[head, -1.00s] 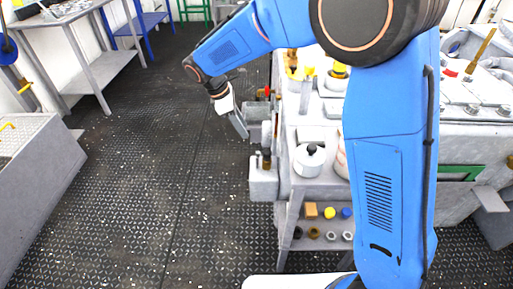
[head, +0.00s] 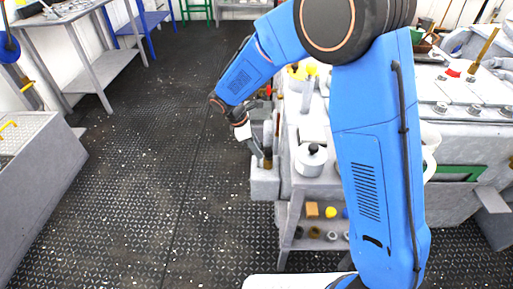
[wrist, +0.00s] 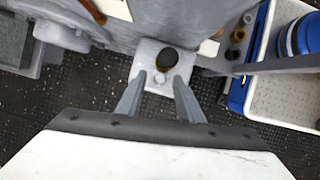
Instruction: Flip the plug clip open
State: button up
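A light grey box on the side of the bench (head: 264,186) carries a dark round plug on top, with a brassy brown part showing in the head view (head: 267,163). In the wrist view the box (wrist: 146,54) has a dark oval top (wrist: 167,57) and a small grey knob below it (wrist: 158,79). I cannot tell which part is the clip. My gripper (wrist: 160,76) is open, its two fingers apart on either side of the knob, with nothing held. In the head view my gripper (head: 259,153) is tilted down just above the box and hides part of its top.
A white pot with a black knob (head: 311,160) stands on the bench beside the box. The dark riveted floor (head: 150,190) left of the box is clear.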

grip_shut()
jog(key=shift+s+n+t, duration=0.15)
jog(key=shift+n+t, duration=0.75)
jog(key=shift+n, duration=1.4)
grip_release()
jog(key=shift+r, duration=0.1)
jog(key=v, duration=1.7)
jog(key=shift+d+r, duration=0.2)
